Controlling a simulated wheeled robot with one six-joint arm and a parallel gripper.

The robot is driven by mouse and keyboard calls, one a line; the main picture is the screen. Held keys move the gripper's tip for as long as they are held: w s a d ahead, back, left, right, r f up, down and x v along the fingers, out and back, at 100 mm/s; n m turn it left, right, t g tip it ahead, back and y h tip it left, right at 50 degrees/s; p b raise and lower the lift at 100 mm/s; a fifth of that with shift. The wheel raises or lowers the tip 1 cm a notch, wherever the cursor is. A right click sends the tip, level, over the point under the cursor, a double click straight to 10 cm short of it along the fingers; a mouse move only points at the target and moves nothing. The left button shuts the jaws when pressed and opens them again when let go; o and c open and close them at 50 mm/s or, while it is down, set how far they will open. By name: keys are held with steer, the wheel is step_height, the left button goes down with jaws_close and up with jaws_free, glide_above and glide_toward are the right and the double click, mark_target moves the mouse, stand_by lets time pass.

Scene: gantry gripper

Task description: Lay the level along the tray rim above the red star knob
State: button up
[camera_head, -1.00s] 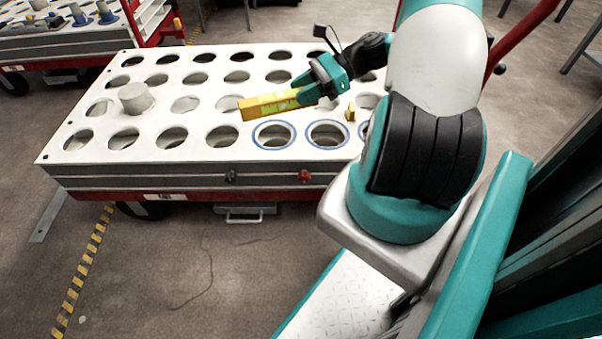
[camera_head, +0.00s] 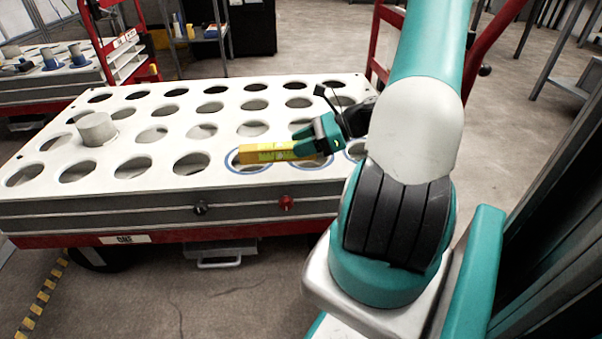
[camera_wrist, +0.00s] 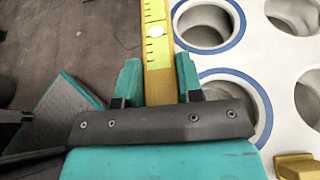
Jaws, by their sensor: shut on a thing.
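The yellow level (camera_head: 262,153) is held at one end by my gripper (camera_head: 306,148), which is shut on it. In the head view it appears across the blue-ringed holes, roughly parallel to the tray's front edge. In the wrist view the level (camera_wrist: 155,45) runs away from between the fingers (camera_wrist: 157,82), with floor on its left and the tray's blue-ringed holes on its right. It seems raised above the tray rim (camera_head: 240,188); I cannot tell the gap. The red star knob (camera_head: 286,203) is on the tray's front side, below and right of the level.
A black knob (camera_head: 199,208) sits left of the red one. A grey cylinder (camera_head: 97,130) stands on the holed white tray. A yellow block (camera_wrist: 297,167) shows at the wrist view's lower right. Another cart (camera_head: 75,75) stands at the back left.

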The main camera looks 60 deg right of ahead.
mark_target(302, 173)
step_height(302, 173, down, 6)
steer(key=b, duration=0.2)
steer(key=shift+r+b, duration=0.25)
steer(key=shift+b, duration=0.1)
steer(key=shift+r, duration=0.1)
steer(key=o, duration=1)
